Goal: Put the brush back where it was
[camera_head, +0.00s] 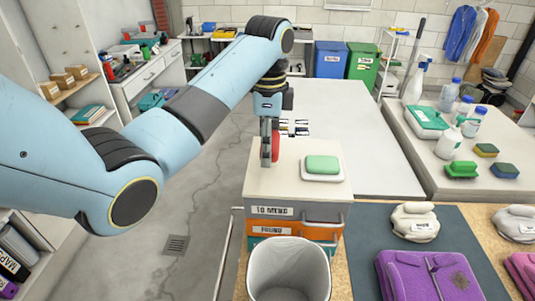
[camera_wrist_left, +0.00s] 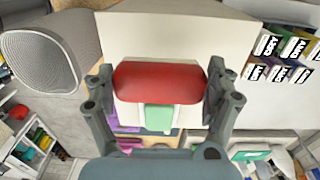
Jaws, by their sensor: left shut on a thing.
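My left gripper (camera_head: 269,150) is above the left back part of the white-topped drawer unit (camera_head: 270,184). It is shut on a red rounded thing, which I take to be the brush (camera_head: 275,147). In the left wrist view the red brush (camera_wrist_left: 160,80) lies crosswise between the two fingers. Its bristles do not show. Whether it touches the top below cannot be told. A green block (camera_head: 322,164) on a white dish (camera_head: 323,177) stands to its right on the same top. My right gripper is not in view.
An open grey bin (camera_head: 288,271) stands in front of the drawer unit. A long pale table (camera_head: 350,135) lies behind it. A side table at right holds bottles, sponges and a green-topped tub (camera_head: 426,117). A purple folded cloth (camera_head: 428,276) lies at front right.

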